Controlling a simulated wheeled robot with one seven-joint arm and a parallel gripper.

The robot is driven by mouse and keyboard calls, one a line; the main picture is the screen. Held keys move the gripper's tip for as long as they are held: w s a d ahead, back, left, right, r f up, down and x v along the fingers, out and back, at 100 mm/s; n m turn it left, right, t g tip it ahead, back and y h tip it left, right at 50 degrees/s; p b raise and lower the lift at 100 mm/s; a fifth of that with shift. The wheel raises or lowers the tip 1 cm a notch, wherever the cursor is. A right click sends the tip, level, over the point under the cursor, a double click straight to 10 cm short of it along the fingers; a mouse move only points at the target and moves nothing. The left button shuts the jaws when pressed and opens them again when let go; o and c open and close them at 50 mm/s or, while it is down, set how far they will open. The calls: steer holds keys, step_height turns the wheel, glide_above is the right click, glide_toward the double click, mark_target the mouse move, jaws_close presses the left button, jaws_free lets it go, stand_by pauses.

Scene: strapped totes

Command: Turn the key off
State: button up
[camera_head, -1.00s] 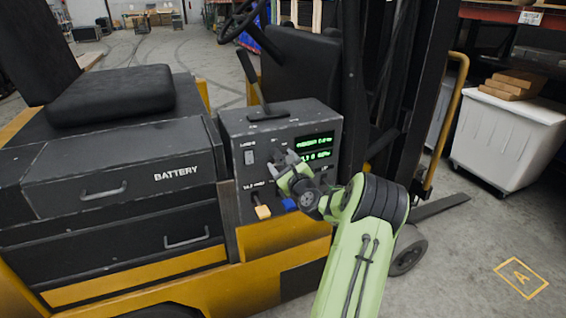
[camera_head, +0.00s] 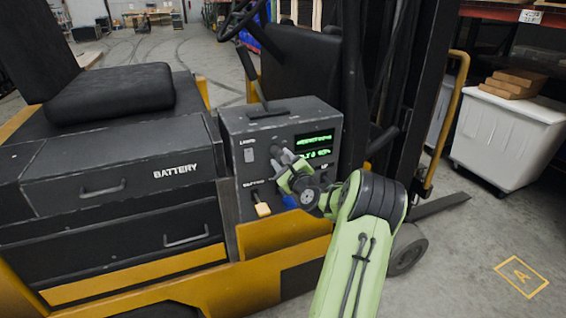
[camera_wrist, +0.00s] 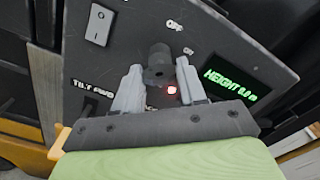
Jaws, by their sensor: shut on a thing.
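The control panel (camera_head: 250,185) on the forklift carries the key and a green display. In the wrist view the key shows as a dark round-topped piece (camera_wrist: 157,62) between the two grey fingers of my gripper (camera_wrist: 160,78). The fingers are shut on it from both sides. An ON/OFF marking (camera_wrist: 181,38) is printed just beyond it, its letters partly unclear, and a small red light (camera_wrist: 171,90) glows close to the right finger. In the head view my gripper (camera_head: 279,156) is at the panel face and hides the key.
A white rocker switch (camera_wrist: 99,25) is left of the key. The HEIGHT display (camera_wrist: 230,84) is right of it. Below are a tan-tipped lever (camera_head: 262,209) and a blue one (camera_head: 290,202). The BATTERY drawer (camera_head: 120,170) is left; a white bin (camera_head: 508,135) stands right.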

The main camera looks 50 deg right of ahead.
steer(key=n+b, duration=0.7)
steer(key=n, duration=0.3)
steer(key=shift+f, duration=0.15)
steer(key=shift+n, duration=0.3)
stand_by(0.3)
steer(key=o, duration=1.1)
steer(key=shift+c, duration=0.2)
steer(key=b+v, duration=0.2)
steer(key=v, duration=1.3)
steer(key=shift+s+a, duration=0.2)
steer(key=shift+s, duration=0.1)
